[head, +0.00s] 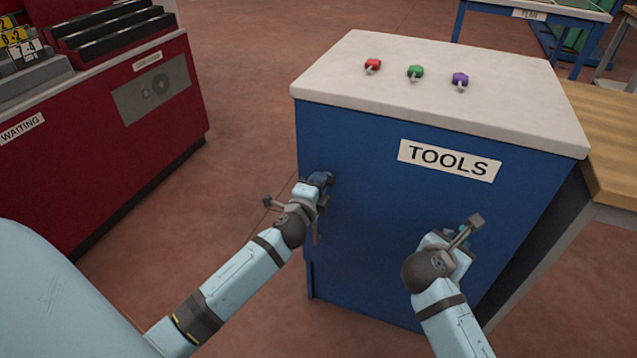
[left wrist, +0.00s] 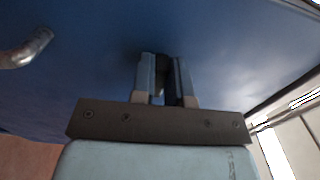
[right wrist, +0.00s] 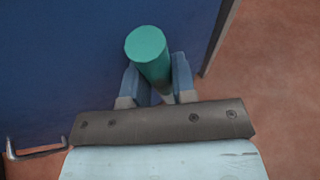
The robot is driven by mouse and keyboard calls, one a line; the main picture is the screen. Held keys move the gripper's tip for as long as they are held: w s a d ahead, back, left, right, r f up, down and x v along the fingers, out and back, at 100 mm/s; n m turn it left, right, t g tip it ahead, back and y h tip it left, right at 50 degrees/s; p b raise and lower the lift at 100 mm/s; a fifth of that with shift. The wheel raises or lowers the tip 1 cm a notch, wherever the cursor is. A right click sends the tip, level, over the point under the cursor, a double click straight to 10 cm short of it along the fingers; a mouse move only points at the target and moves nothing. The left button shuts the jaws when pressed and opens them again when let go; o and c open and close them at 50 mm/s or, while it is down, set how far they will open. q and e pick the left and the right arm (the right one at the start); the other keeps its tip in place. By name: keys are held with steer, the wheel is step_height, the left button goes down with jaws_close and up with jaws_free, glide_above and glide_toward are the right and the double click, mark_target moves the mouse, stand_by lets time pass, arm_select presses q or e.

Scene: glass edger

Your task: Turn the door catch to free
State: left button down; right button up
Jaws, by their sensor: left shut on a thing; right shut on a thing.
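The blue cabinet labelled TOOLS (head: 370,165) stands in front of me, with its door face towards me. My left gripper (head: 321,184) is at the left part of this face. In the left wrist view its fingers (left wrist: 165,80) are shut on a small dark part against the blue panel, which looks like the door catch (left wrist: 162,67). The fingers hide most of it, so its angle cannot be told. My right gripper (right wrist: 155,85) is shut on a teal, round-ended piece (right wrist: 146,45) in front of the blue face, lower right in the head view.
A bent metal handle (left wrist: 27,48) stands out from the blue face near my left gripper. Red, green and purple pieces (head: 415,73) sit on the cabinet's pale top (head: 340,75). A red WAITING unit (head: 120,130) is at left, with open floor between. A wooden bench (head: 612,125) is at right.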

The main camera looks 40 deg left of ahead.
arm_select(q)
steer(key=c, duration=1.1)
jaws_free()
arm_select(e)
steer(key=shift+r, duration=0.3)
arm_select(q)
steer(key=v, duration=1.2)
steer(key=shift+a, duration=0.1)
steer(key=shift+f, duration=0.1)
arm_select(e)
steer(key=shift+d, duration=0.1)
